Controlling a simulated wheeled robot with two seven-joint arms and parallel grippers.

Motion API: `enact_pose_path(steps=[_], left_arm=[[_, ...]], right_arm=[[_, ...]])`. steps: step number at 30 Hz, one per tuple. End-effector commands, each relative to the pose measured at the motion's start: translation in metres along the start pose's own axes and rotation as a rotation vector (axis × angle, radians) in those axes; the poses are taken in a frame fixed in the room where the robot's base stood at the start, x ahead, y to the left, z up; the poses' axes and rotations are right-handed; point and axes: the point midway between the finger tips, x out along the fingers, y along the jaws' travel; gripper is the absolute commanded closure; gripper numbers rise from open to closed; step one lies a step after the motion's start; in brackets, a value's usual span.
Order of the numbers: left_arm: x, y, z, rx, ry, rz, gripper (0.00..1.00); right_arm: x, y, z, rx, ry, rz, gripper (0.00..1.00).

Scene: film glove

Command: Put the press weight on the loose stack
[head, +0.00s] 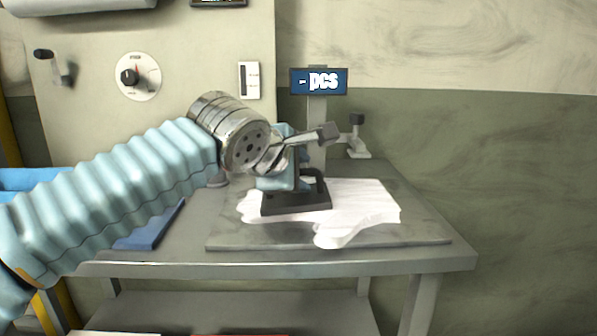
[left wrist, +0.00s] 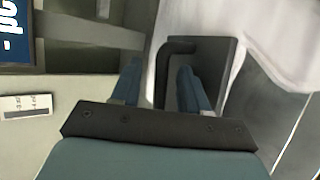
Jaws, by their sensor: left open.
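The press weight (head: 297,203) is a dark flat block with a bent handle. It sits level on the left part of the loose stack (head: 365,208), a pile of white sheets with uneven edges. My left gripper (head: 288,178) is just above the weight, with its pale blue fingers down at the handle. In the left wrist view the fingers of my left gripper (left wrist: 160,85) are apart, with the handle of the press weight (left wrist: 215,75) between them. The stack (left wrist: 270,38) lies under and beside the weight. My right gripper is not in view.
The stack lies on a grey plate (head: 425,235) on a metal table (head: 150,270). A display post with a "pcs" sign (head: 318,81) stands behind the weight. A blue flat item (head: 150,232) lies at the left. The plate's right side is clear.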

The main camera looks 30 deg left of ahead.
Motion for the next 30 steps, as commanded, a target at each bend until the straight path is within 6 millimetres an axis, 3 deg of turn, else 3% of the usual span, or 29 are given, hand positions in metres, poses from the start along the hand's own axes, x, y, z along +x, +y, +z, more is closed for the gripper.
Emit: enact_pose_path(steps=[8,21,30], left_arm=[[-0.009,0.006,0.001,-0.002,-0.001,0.002,0.55],[-0.105,0.005,0.0,-0.002,0.001,0.002,0.55],[-0.123,0.004,0.001,-0.001,0.0,0.0,0.55]], right_arm=[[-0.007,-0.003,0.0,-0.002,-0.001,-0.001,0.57],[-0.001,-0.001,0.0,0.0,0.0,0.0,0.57],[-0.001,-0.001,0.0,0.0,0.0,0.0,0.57]])
